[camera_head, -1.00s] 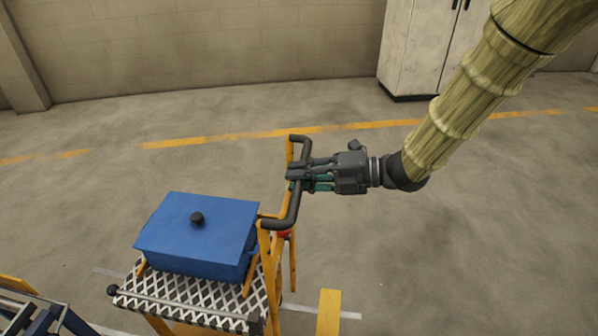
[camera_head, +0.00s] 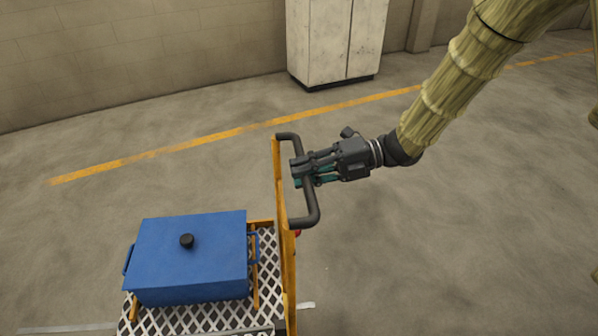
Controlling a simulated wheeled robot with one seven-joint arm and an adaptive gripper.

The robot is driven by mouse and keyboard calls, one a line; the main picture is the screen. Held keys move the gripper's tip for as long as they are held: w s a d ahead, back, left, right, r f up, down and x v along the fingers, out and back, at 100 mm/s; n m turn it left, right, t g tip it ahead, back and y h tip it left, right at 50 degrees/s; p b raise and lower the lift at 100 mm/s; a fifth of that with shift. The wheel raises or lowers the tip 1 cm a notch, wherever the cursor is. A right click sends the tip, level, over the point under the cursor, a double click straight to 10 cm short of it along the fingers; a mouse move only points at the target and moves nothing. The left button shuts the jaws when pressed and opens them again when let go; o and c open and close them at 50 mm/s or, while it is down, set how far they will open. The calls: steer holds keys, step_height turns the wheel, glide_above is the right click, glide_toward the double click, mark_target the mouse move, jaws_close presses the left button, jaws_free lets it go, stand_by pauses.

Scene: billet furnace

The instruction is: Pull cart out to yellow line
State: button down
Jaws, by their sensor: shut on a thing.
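The cart is at the lower left, with a metal mesh deck (camera_head: 262,278), an orange upright frame and a dark handle (camera_head: 309,212). A blue lidded box (camera_head: 190,255) with a black knob rests on the deck. My gripper (camera_head: 303,172) is shut on the cart handle, coming in from the right. A long yellow floor line (camera_head: 240,131) runs across the floor beyond the cart, from the left to the upper right. The cart's lower part and wheels are mostly out of view.
A pale two-door cabinet (camera_head: 335,42) stands against the block wall (camera_head: 140,60) at the back. The floor (camera_head: 440,240) to the right of the cart is clear. A whitish floor mark (camera_head: 306,305) shows beside the cart near the bottom edge.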

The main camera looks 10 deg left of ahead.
steer(key=shift+w, duration=0.1)
steer(key=c, duration=1.3)
jaws_free()
steer(key=shift+d, duration=0.1)
steer(key=v, duration=1.2)
